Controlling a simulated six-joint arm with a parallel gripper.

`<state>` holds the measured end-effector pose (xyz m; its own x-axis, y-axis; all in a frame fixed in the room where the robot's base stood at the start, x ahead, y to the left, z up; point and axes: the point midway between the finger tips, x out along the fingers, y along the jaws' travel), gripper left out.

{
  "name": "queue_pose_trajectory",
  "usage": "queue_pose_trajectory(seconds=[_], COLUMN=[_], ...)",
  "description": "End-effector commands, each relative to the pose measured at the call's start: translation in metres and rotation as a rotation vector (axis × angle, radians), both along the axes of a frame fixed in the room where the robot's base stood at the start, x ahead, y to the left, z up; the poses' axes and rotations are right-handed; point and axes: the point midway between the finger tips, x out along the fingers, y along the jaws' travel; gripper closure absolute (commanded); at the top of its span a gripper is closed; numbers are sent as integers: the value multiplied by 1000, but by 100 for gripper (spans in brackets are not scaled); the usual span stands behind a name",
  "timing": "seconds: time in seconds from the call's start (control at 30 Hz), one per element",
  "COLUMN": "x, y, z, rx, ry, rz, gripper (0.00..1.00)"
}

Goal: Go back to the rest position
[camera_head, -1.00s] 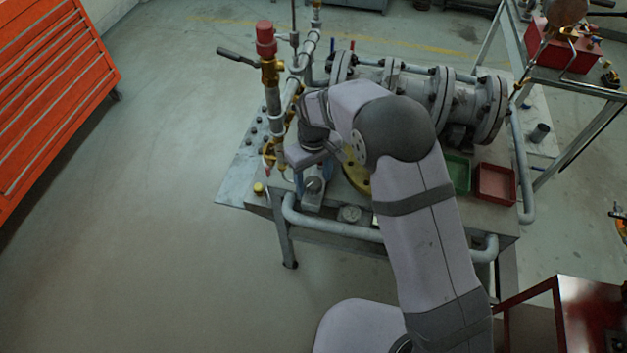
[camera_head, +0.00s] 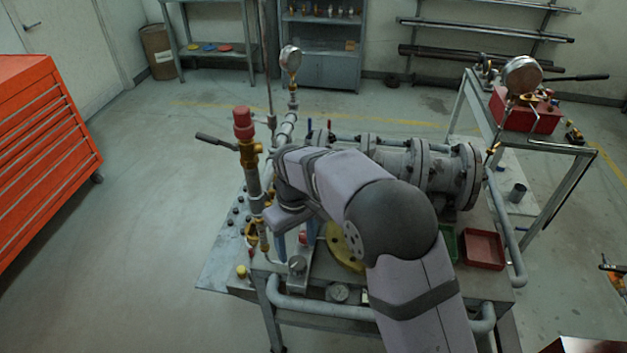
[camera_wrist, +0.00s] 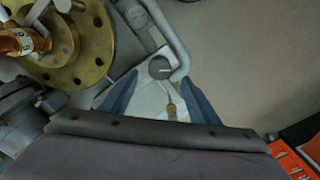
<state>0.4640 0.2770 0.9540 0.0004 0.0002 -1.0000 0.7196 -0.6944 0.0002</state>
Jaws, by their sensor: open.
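My gripper (camera_head: 296,243) hangs over the front left part of the valve bench, with two blue fingers pointing down. In the wrist view the two blue fingers (camera_wrist: 160,103) stand wide apart with nothing held between them. A yellow brass flange (camera_wrist: 78,40) lies to the upper left of the fingers. The same flange (camera_head: 342,250) shows behind my arm in the head view, partly hidden.
A vertical pipe with a red cap (camera_head: 243,124) and lever stands close left of my wrist. The large grey flanged valve pipe (camera_head: 450,172) lies behind my arm. A red tray (camera_head: 482,250) is on the bench's right. Open floor lies left, up to an orange cabinet (camera_head: 45,150).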

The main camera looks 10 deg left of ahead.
Motion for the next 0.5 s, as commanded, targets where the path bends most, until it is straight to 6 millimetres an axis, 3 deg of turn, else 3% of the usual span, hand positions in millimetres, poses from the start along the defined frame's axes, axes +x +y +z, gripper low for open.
queue_pose_trajectory(seconds=[0.17,0.23,0.4,0.5], x=[9,3,-49,-85], y=[6,2,-33,-61], z=[0,-14,-59,-69], rx=[24,23,-46,-82], ry=[-33,-31,57,98], rz=[-57,-93,-146,-176], gripper=[44,44,44,44])
